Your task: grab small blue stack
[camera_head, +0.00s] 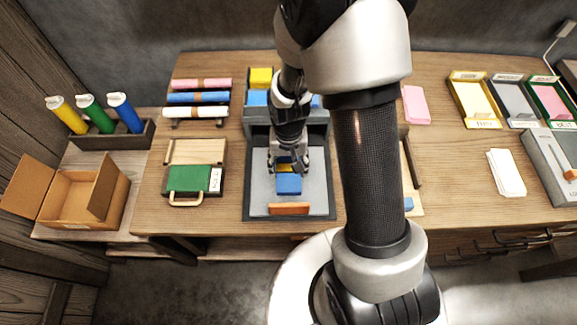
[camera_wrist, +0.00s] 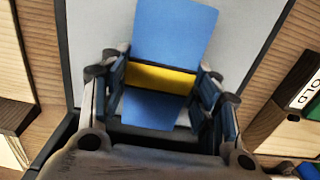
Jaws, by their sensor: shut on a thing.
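My gripper (camera_head: 287,163) points down over the grey tray (camera_head: 258,186) in the middle of the bench. In the wrist view its two fingers (camera_wrist: 163,88) are closed in on both sides of a small blue stack (camera_wrist: 152,110).
An orange-brown block (camera_head: 289,209) sits at the tray's front edge. Behind stands a grey holder with yellow (camera_head: 261,77) and blue (camera_head: 257,97) stacks. A green case (camera_head: 195,180) is left of the tray. My arm hides part of the bench on the right.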

